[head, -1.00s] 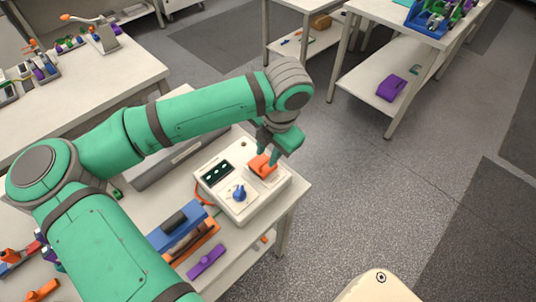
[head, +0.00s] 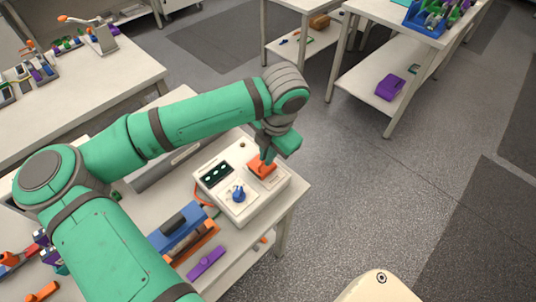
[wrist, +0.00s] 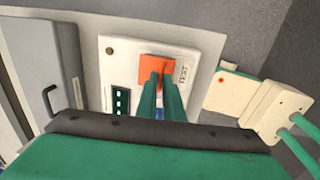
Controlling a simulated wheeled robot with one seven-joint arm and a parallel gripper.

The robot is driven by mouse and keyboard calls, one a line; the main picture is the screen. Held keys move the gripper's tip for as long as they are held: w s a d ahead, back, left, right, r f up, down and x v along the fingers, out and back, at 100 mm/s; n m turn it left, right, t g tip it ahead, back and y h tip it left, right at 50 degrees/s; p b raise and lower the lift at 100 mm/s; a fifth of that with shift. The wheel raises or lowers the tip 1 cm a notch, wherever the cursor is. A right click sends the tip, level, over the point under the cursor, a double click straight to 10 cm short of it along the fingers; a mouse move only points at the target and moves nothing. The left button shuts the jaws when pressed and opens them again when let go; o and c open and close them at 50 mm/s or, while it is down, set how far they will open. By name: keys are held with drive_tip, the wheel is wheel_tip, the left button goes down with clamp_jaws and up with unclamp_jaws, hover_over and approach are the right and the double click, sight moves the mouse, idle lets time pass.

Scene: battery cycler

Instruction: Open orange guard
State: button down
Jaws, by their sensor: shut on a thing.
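The orange guard (head: 257,172) sits on the right part of the top panel of a white cycler box (head: 225,212). It also shows in the wrist view (wrist: 150,63), beside the printed word TEST. My gripper (head: 265,160) reaches down onto the guard from above. In the wrist view its two green fingers (wrist: 157,76) are close together with their tips at the guard, shut on it. The fingers hide part of the guard and what lies under it. I cannot tell how far the guard is tilted.
The box has a dark display (head: 214,174) and a blue knob (head: 239,194) left of the guard. A blue and orange holder (head: 180,232) and a purple piece (head: 207,262) lie in front on the same bench. Open floor lies to the right.

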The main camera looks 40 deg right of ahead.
drive_tip(key=g, duration=0.1)
drive_tip(key=w+r+g, duration=0.1)
drive_tip(key=w+g, duration=0.1)
drive_tip(key=g, duration=0.1)
drive_tip(key=shift+w+a+r, duration=0.15)
drive_tip(key=shift+w+r, duration=0.1)
drive_tip(key=shift+r, duration=0.05)
drive_tip(key=g, duration=0.1)
drive_tip(key=w+g, duration=0.2)
drive_tip(key=shift+w+r+g+h, duration=0.25)
drive_tip(key=shift+g+h, duration=0.05)
drive_tip(key=shift+w+a+f+g+h, duration=0.1)
drive_tip(key=shift+w+f+g, duration=0.05)
drive_tip(key=shift+w+g, duration=0.75)
drive_tip(key=shift+w+a+f+g+h, duration=0.1)
drive_tip(key=shift+w+g, duration=0.5)
drive_tip(key=shift+g, duration=0.65)
drive_tip(key=shift+w+a+f+g+h, duration=0.1)
drive_tip(key=shift+w+f+g, duration=0.05)
drive_tip(key=shift+w+g, duration=0.75)
drive_tip(key=shift+s+g, duration=0.15)
drive_tip(key=shift+g, duration=0.1)
